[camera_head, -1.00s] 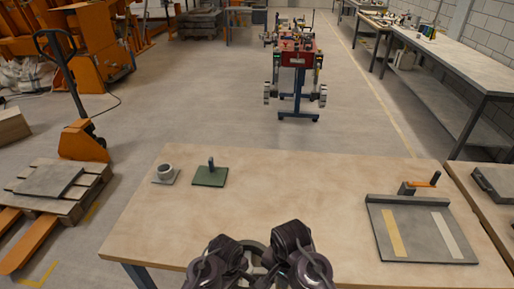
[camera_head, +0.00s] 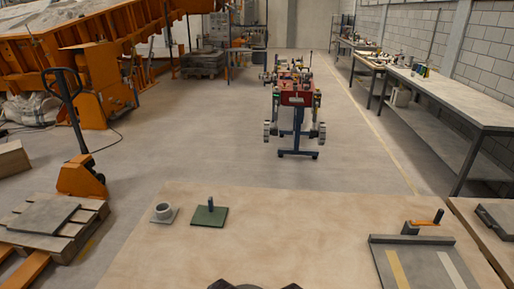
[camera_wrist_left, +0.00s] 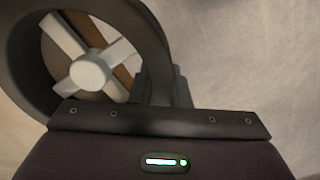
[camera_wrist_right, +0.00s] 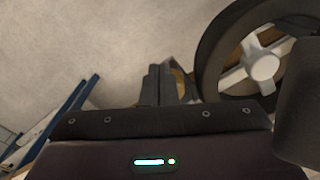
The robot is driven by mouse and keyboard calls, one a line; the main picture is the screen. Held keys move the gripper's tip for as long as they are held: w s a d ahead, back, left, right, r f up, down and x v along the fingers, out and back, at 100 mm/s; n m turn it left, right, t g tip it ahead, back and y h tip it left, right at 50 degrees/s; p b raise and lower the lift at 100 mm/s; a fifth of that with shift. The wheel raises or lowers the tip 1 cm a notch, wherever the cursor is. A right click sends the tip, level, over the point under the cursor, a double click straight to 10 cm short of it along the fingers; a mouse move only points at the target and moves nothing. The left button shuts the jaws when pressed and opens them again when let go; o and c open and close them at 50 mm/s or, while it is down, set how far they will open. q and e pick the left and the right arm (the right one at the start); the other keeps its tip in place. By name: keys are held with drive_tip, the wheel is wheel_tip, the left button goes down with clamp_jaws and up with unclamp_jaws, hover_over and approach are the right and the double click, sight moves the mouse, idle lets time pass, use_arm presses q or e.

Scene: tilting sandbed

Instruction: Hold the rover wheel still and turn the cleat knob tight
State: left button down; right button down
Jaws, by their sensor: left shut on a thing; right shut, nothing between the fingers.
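The rover wheel shows in the left wrist view as a dark ring (camera_wrist_left: 160,45) with pale spokes and a round light hub (camera_wrist_left: 90,73). My left gripper (camera_wrist_left: 163,72) is shut on its rim. The wheel also fills the upper right of the right wrist view (camera_wrist_right: 207,60). My right gripper (camera_wrist_right: 160,72) is shut and empty, just left of the wheel. A small yellow-brown part (camera_wrist_right: 181,84) shows beside its fingers; I cannot tell whether it is the cleat knob. In the head view only the wheel's top edge (camera_head: 248,287) and dark gripper parts show at the bottom.
The wooden table (camera_head: 300,225) is mostly clear. A grey ring part (camera_head: 163,211) and a green plate with a peg (camera_head: 209,215) sit at its back left. A grey board with an orange handle (camera_head: 425,240) lies at right. A rover on a blue stand (camera_head: 297,100) stands beyond.

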drive_tip(key=shift+w, duration=0.25)
idle(0.3)
drive_tip(key=shift+w+a, duration=0.1)
drive_tip(key=shift+a, duration=0.1)
drive_tip(key=shift+w+a, duration=0.15)
drive_tip(key=shift+a, duration=0.1)
drive_tip(key=shift+w+a, duration=0.2)
drive_tip(key=shift+a, duration=0.05)
drive_tip(key=shift+w+a, duration=0.1)
drive_tip(key=shift+w, duration=0.15)
idle(0.5)
drive_tip(key=shift+s+a, duration=0.1)
wheel_tip(320, 180, up, 6)
drive_tip(key=shift+s+a, duration=0.2)
drive_tip(key=shift+a, duration=0.05)
idle(0.5)
